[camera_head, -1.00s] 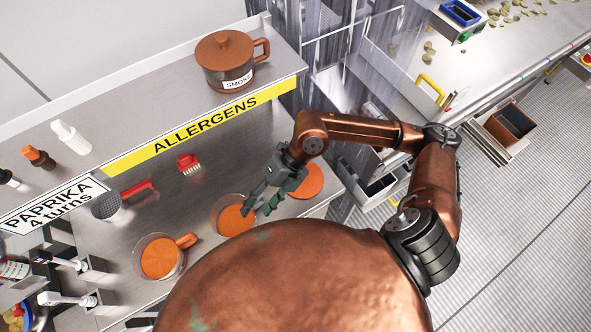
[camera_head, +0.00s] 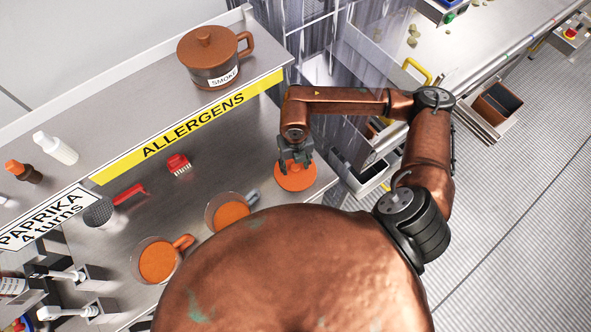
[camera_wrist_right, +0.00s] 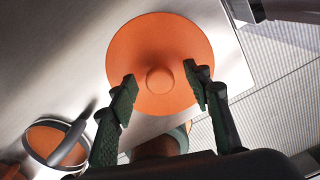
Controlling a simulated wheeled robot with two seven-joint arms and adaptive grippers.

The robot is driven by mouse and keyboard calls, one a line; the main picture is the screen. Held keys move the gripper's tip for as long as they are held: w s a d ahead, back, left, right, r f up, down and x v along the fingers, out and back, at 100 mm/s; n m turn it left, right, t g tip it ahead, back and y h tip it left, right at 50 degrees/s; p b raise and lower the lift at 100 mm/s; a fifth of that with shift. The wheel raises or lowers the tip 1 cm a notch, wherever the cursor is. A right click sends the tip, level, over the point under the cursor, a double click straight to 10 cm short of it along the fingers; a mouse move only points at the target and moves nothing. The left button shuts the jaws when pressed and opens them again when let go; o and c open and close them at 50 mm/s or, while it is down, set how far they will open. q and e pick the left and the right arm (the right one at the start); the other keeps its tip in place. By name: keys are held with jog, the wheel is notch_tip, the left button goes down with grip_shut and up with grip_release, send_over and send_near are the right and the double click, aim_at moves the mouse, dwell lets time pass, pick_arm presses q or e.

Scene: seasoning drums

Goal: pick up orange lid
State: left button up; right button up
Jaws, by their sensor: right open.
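The orange lid (camera_head: 296,176) lies on the steel counter near its right end, below the shelf. In the right wrist view the lid (camera_wrist_right: 142,52) is a flat disc with a round knob (camera_wrist_right: 160,80) at its middle. My right gripper (camera_head: 297,157) is over the lid, pointing down. In the right wrist view its two dark green fingers (camera_wrist_right: 160,88) are apart, one on each side of the knob, with nothing between them that I can see gripped. Contact with the lid cannot be told. My left gripper is not in view.
A brown lidded pot (camera_head: 213,62) is on the shelf above. The counter's right edge is close to the lid.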

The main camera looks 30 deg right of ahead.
jog(key=shift+f, duration=0.55)
jog(key=shift+c, duration=0.4)
grip_shut()
jog(key=shift+r, duration=0.15)
